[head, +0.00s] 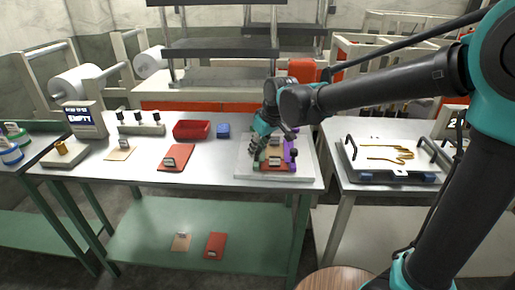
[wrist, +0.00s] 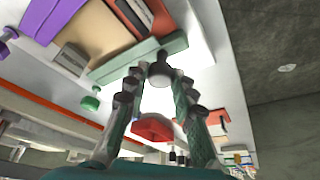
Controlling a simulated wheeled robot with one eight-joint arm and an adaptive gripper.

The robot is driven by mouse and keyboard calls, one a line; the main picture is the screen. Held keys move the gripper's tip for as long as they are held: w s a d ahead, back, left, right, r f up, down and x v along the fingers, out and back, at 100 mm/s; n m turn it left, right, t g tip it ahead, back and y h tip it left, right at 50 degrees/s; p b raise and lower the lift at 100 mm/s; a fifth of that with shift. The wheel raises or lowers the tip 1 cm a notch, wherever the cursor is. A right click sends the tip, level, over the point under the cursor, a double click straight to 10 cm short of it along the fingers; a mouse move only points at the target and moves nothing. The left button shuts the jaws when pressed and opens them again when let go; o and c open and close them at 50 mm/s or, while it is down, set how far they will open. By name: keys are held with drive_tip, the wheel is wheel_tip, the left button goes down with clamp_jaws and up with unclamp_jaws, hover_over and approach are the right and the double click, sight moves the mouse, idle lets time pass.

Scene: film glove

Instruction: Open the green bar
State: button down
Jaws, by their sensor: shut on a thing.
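The green bar (wrist: 125,60) shows in the wrist view, lying along the edge of a fixture with tan and red pieces. A dark round knob (wrist: 160,72) is beside the bar, between my fingertips. My gripper (wrist: 160,80) is shut on this knob, with the fingers on either side of it. In the head view my gripper (head: 256,143) is at the left side of the fixture on its white base plate (head: 245,171). My arm and fingers hide most of the green bar there. A purple bar (head: 290,151) lies on the fixture's right side.
On the grey table (head: 215,172), a red tray (head: 191,130), a blue box (head: 223,131) and a red board (head: 176,157) stand left of the fixture. A tray with yellow cord (head: 390,155) is on the right table. Bare tabletop lies between the red board and base plate.

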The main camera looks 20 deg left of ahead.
drive_tip(key=a, duration=0.2)
drive_tip(key=s+a, duration=0.1)
drive_tip(key=a, duration=0.1)
drive_tip(key=shift+a, duration=0.2)
drive_tip(key=c, duration=1.3)
unclamp_jaws()
drive_tip(key=shift+o, duration=0.2)
drive_tip(key=v, duration=1.2)
drive_tip(key=shift+d, duration=0.1)
